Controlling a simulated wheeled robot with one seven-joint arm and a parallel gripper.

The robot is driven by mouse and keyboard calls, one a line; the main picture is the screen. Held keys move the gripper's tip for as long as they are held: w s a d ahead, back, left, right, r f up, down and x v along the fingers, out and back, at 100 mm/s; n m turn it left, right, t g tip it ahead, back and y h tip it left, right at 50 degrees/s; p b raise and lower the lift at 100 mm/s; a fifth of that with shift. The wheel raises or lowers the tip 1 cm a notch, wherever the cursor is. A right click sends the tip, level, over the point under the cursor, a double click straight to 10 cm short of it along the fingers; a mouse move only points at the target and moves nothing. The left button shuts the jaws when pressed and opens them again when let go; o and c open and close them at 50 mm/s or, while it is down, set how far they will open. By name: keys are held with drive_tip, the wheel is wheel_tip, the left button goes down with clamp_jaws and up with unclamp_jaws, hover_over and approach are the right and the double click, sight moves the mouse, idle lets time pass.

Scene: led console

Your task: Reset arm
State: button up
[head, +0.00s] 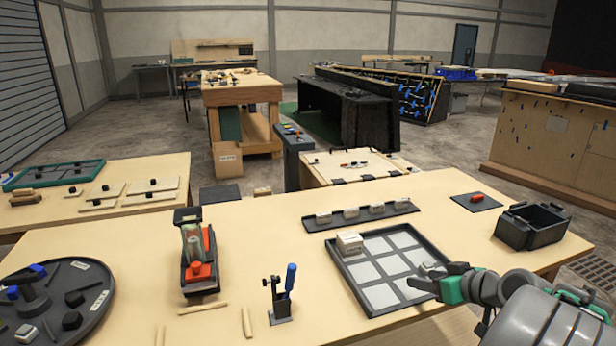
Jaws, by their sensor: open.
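My gripper (432,281) is at the lower right in the head view, at the end of my grey arm. It is open, and nothing shows between its fingers. It hangs over the right front part of a dark tray (352,283) with pale square cells. The fingers hide part of that tray's right side. A white block (350,242) sits at the tray's back left corner, clear of my gripper.
A dark rack (361,215) with several pale blocks stands behind the tray. A black bin (531,226) and a dark pad with a red piece (476,197) lie right. A red-black device (197,258), a blue-handled clamp (283,295) and a round dark tray (100,322) stand left.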

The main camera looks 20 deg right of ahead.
drive_tip(key=a, duration=0.2)
drive_tip(key=w+a+r+g+p, duration=0.1)
drive_tip(key=a, duration=0.2)
drive_tip(key=w+a+g, duration=0.1)
drive_tip(key=a, duration=0.2)
drive_tip(key=shift+w+a+r+n+y+p, duration=0.15)
drive_tip(key=shift+a+r+n+y+p, duration=0.05)
drive_tip(key=shift+r+n+y+p, duration=0.15)
drive_tip(key=a+g+p, duration=0.1)
drive_tip(key=a, duration=0.2)
drive_tip(key=s+a+g+p, duration=0.1)
drive_tip(key=a, duration=0.3)
drive_tip(key=s+a+g+p, duration=0.1)
drive_tip(key=a, duration=0.3)
drive_tip(key=shift+s+a+r, duration=0.2)
drive_tip(key=shift+r, duration=0.2)
drive_tip(key=s+a+r+m+g+h+p, duration=0.1)
drive_tip(key=s+a+p, duration=0.3)
drive_tip(key=s+a, duration=0.5)
drive_tip(key=shift+s+r+g+h, duration=0.25)
drive_tip(key=shift+r+g+h, duration=0.3)
drive_tip(key=shift+g, duration=0.35)
